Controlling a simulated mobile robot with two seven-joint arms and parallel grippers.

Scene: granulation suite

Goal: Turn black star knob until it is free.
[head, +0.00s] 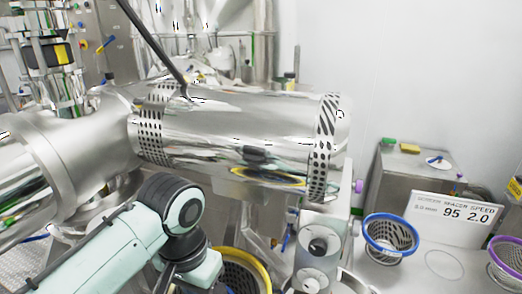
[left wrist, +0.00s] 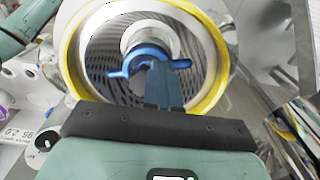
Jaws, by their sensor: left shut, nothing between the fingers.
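I cannot make out a black star knob for certain in either view. The left wrist view shows a blue winged knob (left wrist: 118,73) at the centre of a perforated metal screen with a yellow rim (left wrist: 68,50). My left gripper (left wrist: 158,68) is shut and empty, its fingers in front of the blue knob and covering part of it. I cannot tell whether they touch it. In the head view the yellow-rimmed screen (head: 262,268) shows at the bottom, partly behind my left arm, and the left gripper is hidden. My right gripper is in neither view.
A large shiny horizontal cylinder (head: 240,125) with perforated bands fills the middle of the head view. At the right are a blue-rimmed basket (head: 372,244), a purple-rimmed basket (head: 494,264), a sign (head: 450,215) and a steel box (head: 395,180). Pipework crowds the left.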

